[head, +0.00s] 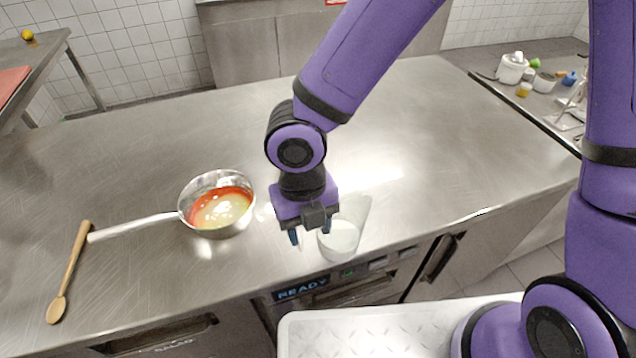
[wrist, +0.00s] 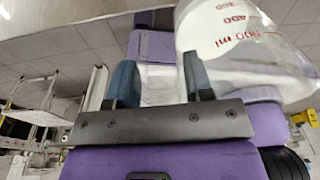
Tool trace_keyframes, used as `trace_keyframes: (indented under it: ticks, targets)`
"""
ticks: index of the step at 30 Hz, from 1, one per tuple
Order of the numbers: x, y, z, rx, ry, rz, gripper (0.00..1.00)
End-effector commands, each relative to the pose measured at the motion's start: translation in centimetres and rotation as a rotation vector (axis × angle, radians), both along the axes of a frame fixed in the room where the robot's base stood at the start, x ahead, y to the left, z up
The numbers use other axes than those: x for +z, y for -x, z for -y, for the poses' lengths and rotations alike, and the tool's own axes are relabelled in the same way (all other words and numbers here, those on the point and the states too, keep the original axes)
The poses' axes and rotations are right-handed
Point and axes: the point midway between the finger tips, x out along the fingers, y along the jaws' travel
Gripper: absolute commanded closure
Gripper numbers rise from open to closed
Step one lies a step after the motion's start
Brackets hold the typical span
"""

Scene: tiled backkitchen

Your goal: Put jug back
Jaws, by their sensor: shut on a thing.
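The clear measuring jug (head: 341,240) is near the front edge of the steel counter in the head view, beside my gripper (head: 310,234). Its lower part looks whitish. In the wrist view the jug (wrist: 245,45) fills the upper right and shows red volume marks. My gripper's two dark fingers (wrist: 158,76) stand a little apart, with a clear, pale part of the jug between them, probably its handle. My gripper is shut on the jug. I cannot tell whether the jug's base touches the counter.
A saucepan (head: 216,230) with red and pale yellow contents stands left of my gripper. A wooden spoon (head: 68,275) lies further left. The counter (head: 130,160) behind is clear. A side counter at the right holds a white pot (head: 511,70) and small items. A white ribbed surface (head: 390,330) is in front.

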Motion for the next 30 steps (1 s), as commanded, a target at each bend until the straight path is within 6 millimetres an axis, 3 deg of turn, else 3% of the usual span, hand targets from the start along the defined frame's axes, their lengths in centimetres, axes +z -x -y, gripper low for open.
trace_keyframes:
  ticks: [15,19,30]
  targets:
    - [-1.0,-11.0,-0.1,-0.005,-0.001,0.0,0.95]
    - [-1.2,-12.7,-0.1,-0.003,-0.002,0.0,0.95]
    - [-1.4,-14.9,-0.1,-0.003,-0.002,0.0,0.95]
